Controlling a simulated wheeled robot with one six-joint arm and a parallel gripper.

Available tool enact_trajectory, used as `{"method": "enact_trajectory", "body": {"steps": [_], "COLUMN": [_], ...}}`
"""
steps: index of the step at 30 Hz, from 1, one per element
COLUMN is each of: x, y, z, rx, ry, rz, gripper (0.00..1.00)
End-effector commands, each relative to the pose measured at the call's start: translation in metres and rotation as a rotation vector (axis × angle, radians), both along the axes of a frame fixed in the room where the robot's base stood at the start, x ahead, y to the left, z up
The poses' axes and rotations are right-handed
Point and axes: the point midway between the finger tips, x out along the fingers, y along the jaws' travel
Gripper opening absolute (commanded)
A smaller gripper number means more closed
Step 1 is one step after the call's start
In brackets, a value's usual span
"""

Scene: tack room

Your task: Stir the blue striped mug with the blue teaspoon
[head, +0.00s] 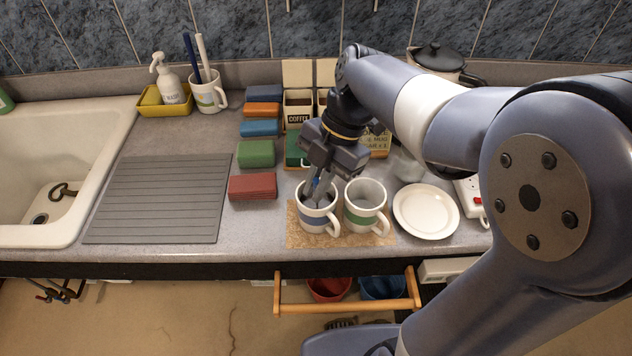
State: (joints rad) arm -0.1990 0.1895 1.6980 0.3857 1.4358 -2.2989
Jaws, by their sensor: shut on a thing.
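The blue striped mug (319,222) stands upright on a brown mat (297,238) near the counter's front edge. It is white with a blue band and its handle points to the lower right. My gripper (318,185) is pointed down over this mug, shut on the blue teaspoon (317,182). Only a small blue part of the teaspoon shows between the fingers; its lower end is hidden by the fingers and the mug. Whether the spoon touches the mug's inside cannot be seen.
A green striped mug (365,211) stands close on the right, with a white plate (426,212) beyond it. Colored packets (253,187) and a coffee box (298,108) stand left and behind. A ribbed drainer mat (160,198) and sink (60,150) lie left.

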Motion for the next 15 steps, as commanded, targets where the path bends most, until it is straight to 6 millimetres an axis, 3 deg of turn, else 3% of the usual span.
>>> {"method": "enact_trajectory", "body": {"steps": [1,15], "x": [0.001,0.001], "y": [0.001,0.001], "z": [0.011,0.054], "rx": [0.001,0.0], "ry": [-0.001,-0.002], "rz": [0.001,0.0], "gripper": [0.0,0.0]}}
